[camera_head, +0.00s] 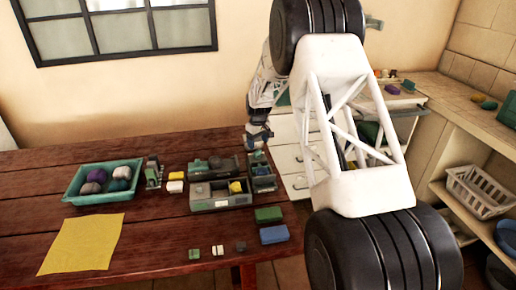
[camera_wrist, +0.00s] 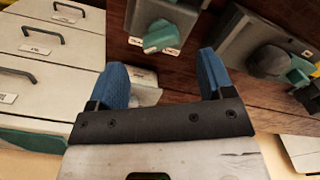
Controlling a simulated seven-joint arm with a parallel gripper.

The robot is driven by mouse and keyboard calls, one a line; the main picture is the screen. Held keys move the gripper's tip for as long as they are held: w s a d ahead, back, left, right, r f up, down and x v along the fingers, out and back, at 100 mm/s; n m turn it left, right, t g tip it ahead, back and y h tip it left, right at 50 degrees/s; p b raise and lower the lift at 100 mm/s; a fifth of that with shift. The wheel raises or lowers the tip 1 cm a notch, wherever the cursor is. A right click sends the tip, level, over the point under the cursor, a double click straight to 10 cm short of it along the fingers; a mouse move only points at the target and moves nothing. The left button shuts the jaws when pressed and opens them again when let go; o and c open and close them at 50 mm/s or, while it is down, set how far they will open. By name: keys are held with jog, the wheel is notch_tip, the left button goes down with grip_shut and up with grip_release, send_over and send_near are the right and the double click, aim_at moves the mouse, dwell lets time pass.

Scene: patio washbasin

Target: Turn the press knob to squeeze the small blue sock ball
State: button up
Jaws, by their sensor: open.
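My gripper (camera_head: 257,140) is at the right end of the red-brown table, above a small grey and green unit (camera_head: 263,183). In the wrist view its two blue fingers (camera_wrist: 162,64) are spread apart with nothing between them. A green knob (camera_wrist: 160,36) on a grey body shows just beyond the fingertips, between them in the picture; I see no contact. It looks like the press knob. I cannot make out a small blue sock ball for sure. A teal tray (camera_head: 72,198) at the left holds purple, grey and teal balls.
Grey boxes (camera_head: 222,206) with a yellow item stand left of my gripper. A green block (camera_head: 268,215) and blue block (camera_head: 274,235) lie near the front edge. A yellow cloth (camera_head: 80,245) lies front left. White drawers (camera_head: 290,160) stand beyond the table.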

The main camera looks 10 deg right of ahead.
aim_at(257, 151)
jog(key=shift+r, duration=1.05)
jog(key=shift+w+a+n, duration=0.15)
jog(key=shift+w+n, duration=0.05)
jog(key=shift+n, duration=1)
jog(key=shift+f, duration=3.85)
jog(key=c, duration=0.9)
